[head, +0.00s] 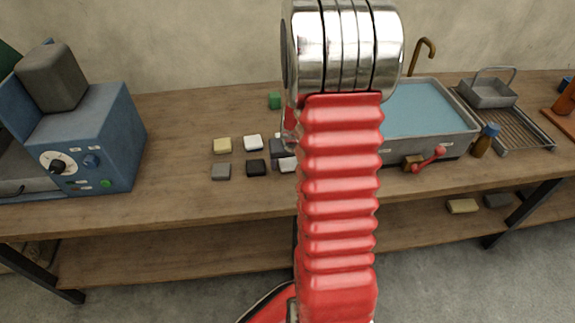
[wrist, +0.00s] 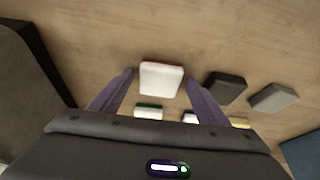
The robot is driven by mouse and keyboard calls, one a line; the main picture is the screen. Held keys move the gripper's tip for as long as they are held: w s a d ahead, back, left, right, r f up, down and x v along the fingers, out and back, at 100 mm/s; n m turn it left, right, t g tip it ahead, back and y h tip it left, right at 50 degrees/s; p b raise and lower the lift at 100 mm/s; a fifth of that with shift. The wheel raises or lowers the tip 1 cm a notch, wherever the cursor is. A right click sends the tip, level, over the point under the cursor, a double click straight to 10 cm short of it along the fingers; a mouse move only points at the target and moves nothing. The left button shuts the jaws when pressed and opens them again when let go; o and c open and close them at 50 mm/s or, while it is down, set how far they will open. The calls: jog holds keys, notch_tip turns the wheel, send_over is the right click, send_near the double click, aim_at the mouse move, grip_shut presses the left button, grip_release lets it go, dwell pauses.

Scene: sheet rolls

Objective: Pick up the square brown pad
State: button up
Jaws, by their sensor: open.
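No pad in view is clearly brown. The closest in colour is a tan pad (head: 222,145) in the back row of small pads on the bench, left of my arm. A yellowish pad (wrist: 239,122), partly hidden by my gripper body, shows in the wrist view. My gripper (wrist: 159,77) is open and empty, with its purple fingers either side of a white pad (wrist: 161,79). I cannot tell whether they touch it. In the head view my arm hides most of the gripper.
Black (head: 256,167), grey (head: 221,171) and white (head: 253,142) pads lie near the tan one. A green block (head: 274,100) stands behind. A blue machine (head: 105,135) is left, a water-filled sink (head: 425,108) right. More pads (head: 462,205) lie on the lower shelf.

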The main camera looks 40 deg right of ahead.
dwell(0.4)
jog(key=c, duration=1.2)
